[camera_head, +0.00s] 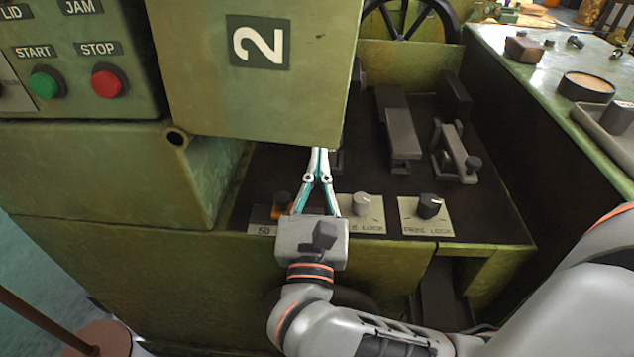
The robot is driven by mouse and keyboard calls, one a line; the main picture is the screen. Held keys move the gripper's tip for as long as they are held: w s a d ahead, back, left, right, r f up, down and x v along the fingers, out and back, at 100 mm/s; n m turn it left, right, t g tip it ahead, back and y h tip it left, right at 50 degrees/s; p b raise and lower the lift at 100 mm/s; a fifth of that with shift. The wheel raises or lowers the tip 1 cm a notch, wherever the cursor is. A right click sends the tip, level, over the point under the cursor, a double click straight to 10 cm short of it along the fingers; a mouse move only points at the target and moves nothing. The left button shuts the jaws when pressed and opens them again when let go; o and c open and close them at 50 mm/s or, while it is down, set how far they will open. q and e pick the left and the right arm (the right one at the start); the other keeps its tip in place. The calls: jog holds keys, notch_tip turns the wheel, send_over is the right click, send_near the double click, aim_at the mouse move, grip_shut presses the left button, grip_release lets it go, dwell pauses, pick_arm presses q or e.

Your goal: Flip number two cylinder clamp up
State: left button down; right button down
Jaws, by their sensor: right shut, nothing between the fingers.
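A green machine box marked with a white 2 (262,80) hangs over a dark recessed bed (290,170). My right gripper (318,152) is shut and empty, its tips just at the lower edge of the box. Right of it on the bed are a long grey lever-like block (398,125) and a grey hinged bracket with a dark knob (455,148). I cannot tell which part is the number two cylinder clamp. The space behind the box and the gripper tips is hidden. My left gripper is not in view.
Several knobs line the front of the bed, including a white knob (361,201) and a black knob (429,204). A panel with a green START button (45,84) and red STOP button (108,83) is at left. A green side table (535,90) bounds the right.

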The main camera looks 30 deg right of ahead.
jog(key=shift+x, duration=1.25)
